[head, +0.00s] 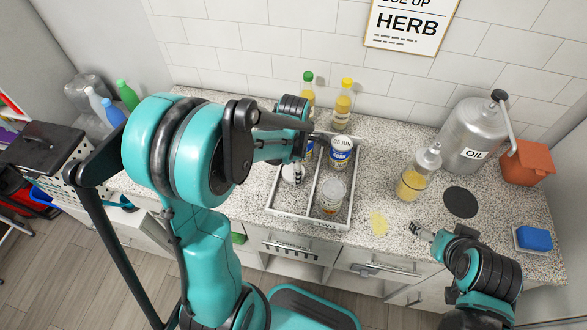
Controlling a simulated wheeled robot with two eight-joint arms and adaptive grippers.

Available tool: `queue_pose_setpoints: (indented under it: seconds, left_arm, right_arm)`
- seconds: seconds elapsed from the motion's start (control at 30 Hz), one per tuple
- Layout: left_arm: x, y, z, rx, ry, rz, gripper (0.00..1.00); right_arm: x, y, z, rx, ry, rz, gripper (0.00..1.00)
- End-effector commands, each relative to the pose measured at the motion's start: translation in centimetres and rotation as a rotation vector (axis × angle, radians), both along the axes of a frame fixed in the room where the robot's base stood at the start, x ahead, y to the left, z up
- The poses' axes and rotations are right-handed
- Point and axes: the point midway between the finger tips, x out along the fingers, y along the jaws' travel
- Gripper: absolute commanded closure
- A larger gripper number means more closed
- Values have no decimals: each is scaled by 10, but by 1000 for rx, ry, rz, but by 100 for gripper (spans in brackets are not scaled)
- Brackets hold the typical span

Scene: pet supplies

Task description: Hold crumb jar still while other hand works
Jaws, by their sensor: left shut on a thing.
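A white-topped jar (288,177) stands in the left compartment of the metal rack (272,208). My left gripper (297,171) reaches down over it and is shut on it; the gripper and arm hide much of the jar. I cannot read a label on it, so I cannot confirm it is the crumb jar. A blue-and-white jar (341,158) with a lid marked "05 JUN" and a clear jar (332,196) with pale contents stand in the right compartment. My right gripper (418,231) is at the counter's front edge, apart from the jars; its opening is too small to judge.
Two yellow bottles (342,108) stand behind the rack. A glass dispenser (412,183), an OIL can (470,138), a terracotta pot (527,163) and a blue sponge (535,238) are on the right. A yellow patch (379,223) and black disc (460,202) lie on the counter.

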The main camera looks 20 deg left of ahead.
Motion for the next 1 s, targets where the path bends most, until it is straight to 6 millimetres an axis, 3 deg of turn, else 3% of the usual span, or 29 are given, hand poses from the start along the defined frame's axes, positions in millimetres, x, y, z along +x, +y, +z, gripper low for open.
queue_pose_setpoints:
  seconds: [0.1,0.13,0.2,0.63,1.0]
  left_arm:
    - [0,0,-5,0,0,0,75]
    - [0,0,-4,0,0,0,35]
    - [0,0,-3,0,0,0,19]
    - [0,0,7,0,0,0,19]
    - [0,0,85,0,0,0,19]
  right_arm:
    - [0,0,-4,0,0,0,10]
    - [0,0,-4,0,0,0,10]
    - [0,0,-3,0,0,0,10]
    - [0,0,3,0,0,0,10]
    - [0,0,29,0,0,0,10]
